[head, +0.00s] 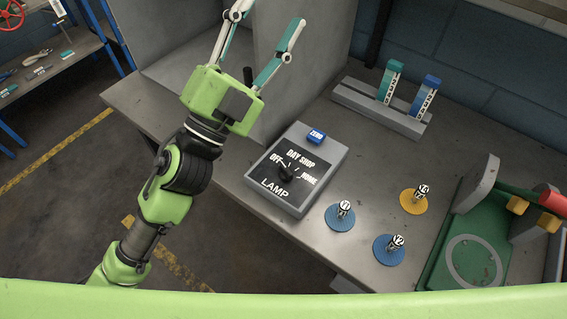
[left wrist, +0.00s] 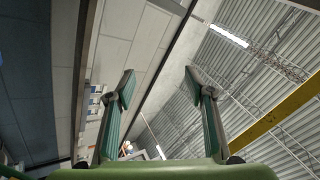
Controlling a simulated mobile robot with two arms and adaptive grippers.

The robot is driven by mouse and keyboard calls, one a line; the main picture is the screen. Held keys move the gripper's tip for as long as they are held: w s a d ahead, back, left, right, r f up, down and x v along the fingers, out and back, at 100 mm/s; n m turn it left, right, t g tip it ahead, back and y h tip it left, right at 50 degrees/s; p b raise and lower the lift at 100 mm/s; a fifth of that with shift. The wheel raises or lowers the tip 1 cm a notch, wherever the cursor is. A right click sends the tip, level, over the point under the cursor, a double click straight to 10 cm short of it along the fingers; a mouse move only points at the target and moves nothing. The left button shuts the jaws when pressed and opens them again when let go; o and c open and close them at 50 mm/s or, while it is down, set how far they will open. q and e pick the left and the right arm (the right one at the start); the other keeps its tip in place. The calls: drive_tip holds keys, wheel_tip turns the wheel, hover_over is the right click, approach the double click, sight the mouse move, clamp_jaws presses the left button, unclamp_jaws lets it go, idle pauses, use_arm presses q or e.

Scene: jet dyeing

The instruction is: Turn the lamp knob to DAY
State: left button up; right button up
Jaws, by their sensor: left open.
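The lamp box (head: 256,180) is a grey box with a black sloped face on the bench. Its face reads OFF, DAY, SHOP and HOME around a small dark lamp knob (head: 287,173), with LAMP below. The knob's pointer is too small to read for certain. My left gripper (head: 268,20) is raised above and behind the box, apart from the knob, with its fingers spread and empty. In the left wrist view the open fingers (left wrist: 160,80) point up toward the ceiling, and the box is not seen there. My right gripper is not in view.
A blue ZERO block (head: 316,136) sits at the box's back edge. Discs with labelled pegs, two blue (head: 340,224) and one yellow (head: 408,207), stand to the right. A grey rack (head: 350,101) holds teal and blue tags. A green fixture (head: 440,275) is far right; a grey cabinet (head: 300,60) stands behind.

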use_arm(q)
drive_tip(key=s+d+r+m+g+h, duration=0.4)
drive_tip(key=s+d+m+g+h, duration=0.5)
drive_tip(key=m+g, duration=0.5)
drive_tip(key=s+d+f+m+g+y, duration=0.4)
drive_tip(key=s+d+f+m+g, duration=0.15)
drive_tip(key=m+g, duration=0.35)
drive_tip(key=m+t+y, duration=0.5)
drive_tip(key=t+y, duration=0.1)
drive_tip(key=y, duration=1)
approach(286, 168)
drive_tip(key=shift+g, duration=0.3)
drive_tip(key=p+x, duration=0.2)
drive_tip(key=x, duration=0.1)
drive_tip(key=p+x, duration=0.2)
drive_tip(key=x, duration=0.2)
drive_tip(key=shift+w+d, duration=0.1)
drive_tip(key=shift+w, duration=0.15)
drive_tip(key=shift+w+d+f, duration=0.15)
drive_tip(key=shift+d+f, duration=0.05)
drive_tip(key=shift+f, duration=0.5)
drive_tip(key=c, duration=1.1)
